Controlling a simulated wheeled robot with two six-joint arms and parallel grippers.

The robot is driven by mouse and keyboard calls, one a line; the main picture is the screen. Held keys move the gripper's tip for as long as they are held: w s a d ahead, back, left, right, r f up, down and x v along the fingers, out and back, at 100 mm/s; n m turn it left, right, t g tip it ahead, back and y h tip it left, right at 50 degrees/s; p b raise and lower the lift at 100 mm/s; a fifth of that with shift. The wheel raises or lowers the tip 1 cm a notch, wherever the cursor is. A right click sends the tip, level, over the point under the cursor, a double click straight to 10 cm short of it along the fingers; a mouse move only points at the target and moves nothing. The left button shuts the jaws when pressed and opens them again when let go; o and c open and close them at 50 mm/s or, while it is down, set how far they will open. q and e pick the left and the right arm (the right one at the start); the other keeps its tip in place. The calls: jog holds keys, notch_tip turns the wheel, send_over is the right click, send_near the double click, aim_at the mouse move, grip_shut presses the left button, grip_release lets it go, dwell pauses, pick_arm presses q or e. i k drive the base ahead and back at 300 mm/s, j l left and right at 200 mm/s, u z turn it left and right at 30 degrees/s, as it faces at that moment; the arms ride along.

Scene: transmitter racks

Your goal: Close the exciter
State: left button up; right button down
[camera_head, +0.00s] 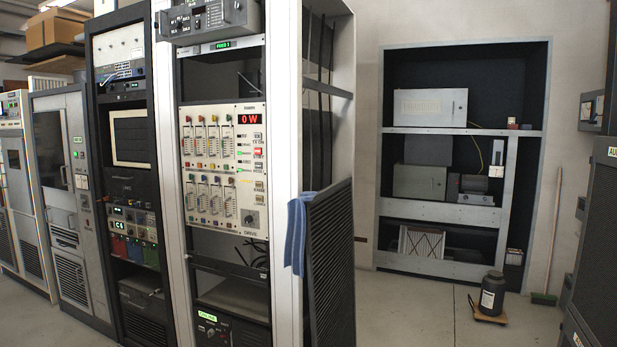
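No unit carries a readable exciter label. A grey unit with knobs and small switches (208,20) at the top of the near rack sticks out in front of the rack face, and the picture's top edge cuts it off. It looks like a pulled-out drawer and may be the exciter. Just below it is a strip with a small green display (222,45), with a dark open bay underneath. Neither of my grippers is in view.
The near rack also holds a white panel with sliders and a red "0 W" display (222,165). A blue cloth (298,232) hangs on its side vent panel. More racks stand left. A dark container (492,292) sits on the right floor; clear floor lies before it.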

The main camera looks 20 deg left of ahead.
aim_at(220, 21)
jog(key=i+j+u, duration=0.1)
jog(key=i+u, duration=0.75)
jog(key=i+l+u, duration=0.25)
jog(key=i+u, duration=0.15)
